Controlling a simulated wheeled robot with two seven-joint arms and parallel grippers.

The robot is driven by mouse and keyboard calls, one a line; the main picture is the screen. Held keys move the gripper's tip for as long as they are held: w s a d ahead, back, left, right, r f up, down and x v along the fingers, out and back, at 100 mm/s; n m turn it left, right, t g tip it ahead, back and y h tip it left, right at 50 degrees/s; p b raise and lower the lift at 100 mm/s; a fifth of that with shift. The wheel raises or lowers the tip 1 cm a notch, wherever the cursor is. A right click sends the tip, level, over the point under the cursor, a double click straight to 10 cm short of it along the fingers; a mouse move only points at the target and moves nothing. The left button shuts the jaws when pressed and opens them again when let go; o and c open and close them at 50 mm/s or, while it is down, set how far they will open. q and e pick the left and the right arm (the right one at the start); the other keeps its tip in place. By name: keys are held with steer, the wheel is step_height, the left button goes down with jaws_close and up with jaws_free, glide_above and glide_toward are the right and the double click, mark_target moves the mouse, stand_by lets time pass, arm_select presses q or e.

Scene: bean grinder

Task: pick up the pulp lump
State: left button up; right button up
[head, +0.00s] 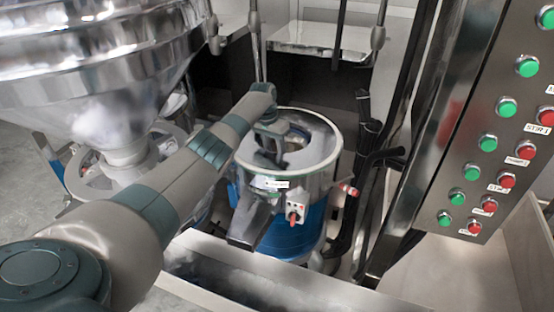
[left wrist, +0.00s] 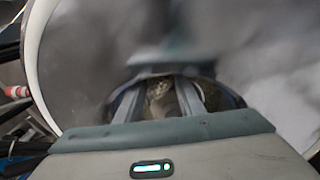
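My left arm reaches from the lower left into the round metal bowl of the grinder (head: 325,150) in the head view. My left gripper (head: 268,152) is down inside the bowl, and its fingertips are hard to make out there. In the left wrist view the two grey fingers (left wrist: 160,98) stand apart. A small brownish lump, apparently the pulp lump (left wrist: 159,90), shows between and beyond them in a dark round opening. Whether the fingers touch it I cannot tell. My right gripper is not in view.
A large shiny hopper (head: 95,75) stands at the left. A steel control panel (head: 480,130) with green and red buttons leans at the right. Dark hoses (head: 375,150) run beside the bowl. A metal trough (head: 250,275) lies in front. The bowl's rim closely surrounds my gripper.

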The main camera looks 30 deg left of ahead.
mark_target(276, 151)
arm_select(q)
steer(key=c, duration=0.5)
steer(key=shift+s+r, duration=0.1)
steer(key=shift+r, duration=0.1)
steer(key=shift+c, duration=0.2)
step_height(276, 151, up, 9)
steer(key=b, duration=0.3)
steer(key=shift+f, duration=0.1)
steer(key=shift+r, duration=0.65)
